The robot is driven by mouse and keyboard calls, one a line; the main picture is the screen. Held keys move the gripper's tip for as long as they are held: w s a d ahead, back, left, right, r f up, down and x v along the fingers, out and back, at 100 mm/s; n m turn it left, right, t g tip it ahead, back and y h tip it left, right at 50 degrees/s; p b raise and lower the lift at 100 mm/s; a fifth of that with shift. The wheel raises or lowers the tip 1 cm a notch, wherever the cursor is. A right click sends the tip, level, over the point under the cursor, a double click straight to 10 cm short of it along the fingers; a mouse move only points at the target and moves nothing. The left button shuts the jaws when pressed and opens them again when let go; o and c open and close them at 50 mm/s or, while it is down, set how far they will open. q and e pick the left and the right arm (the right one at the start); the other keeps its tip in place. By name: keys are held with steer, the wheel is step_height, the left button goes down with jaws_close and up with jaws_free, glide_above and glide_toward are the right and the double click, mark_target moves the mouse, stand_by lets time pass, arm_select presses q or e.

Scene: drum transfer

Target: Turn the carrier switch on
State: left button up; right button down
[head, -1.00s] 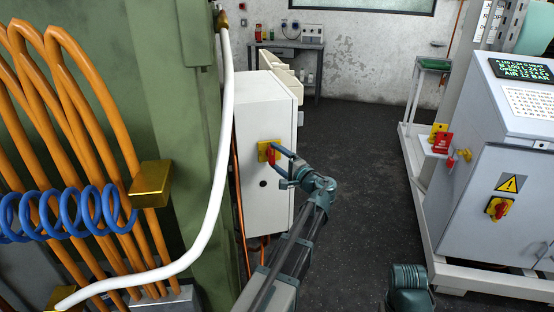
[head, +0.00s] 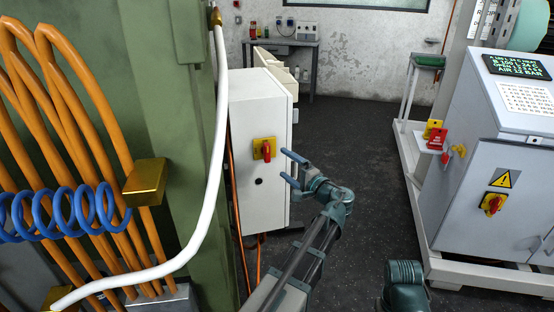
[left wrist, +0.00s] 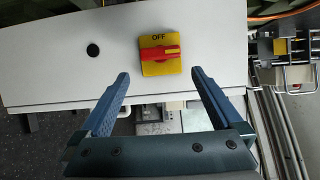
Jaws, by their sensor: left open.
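A rotary switch with a red handle (head: 266,150) on a yellow plate is on the front of a white box (head: 258,206). In the left wrist view the red handle (left wrist: 160,54) lies level across its plate, and the word OFF shows above it. My left gripper (head: 288,168) is open and empty, a short way to the right of the switch in the head view. In the left wrist view its two blue fingers (left wrist: 160,76) stand apart below the switch, touching nothing. My right gripper is not in view.
A green column (head: 165,120) with orange hoses (head: 75,110) and a white hose (head: 212,170) stands left of the box. A grey cabinet (head: 490,160) on the right has another red and yellow switch (head: 494,204). The dark floor (head: 350,130) between is clear.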

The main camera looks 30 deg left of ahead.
arm_select(q)
steer(key=v, duration=0.6)
steer(key=shift+s+d, duration=0.1)
stand_by(0.3)
steer(key=s+d+f+n+g+h+p, duration=0.1)
steer(key=s+d+g+h+p, duration=0.6)
steer(key=s+d+h+p, duration=0.8)
steer(key=s+d+f+p, duration=0.1)
steer(key=s+d+p, duration=0.3)
steer(key=s+d, duration=0.3)
steer(key=shift+s+d+f+g, duration=0.2)
steer(key=shift+d+f+g, duration=0.1)
steer(key=shift+d+f, duration=0.1)
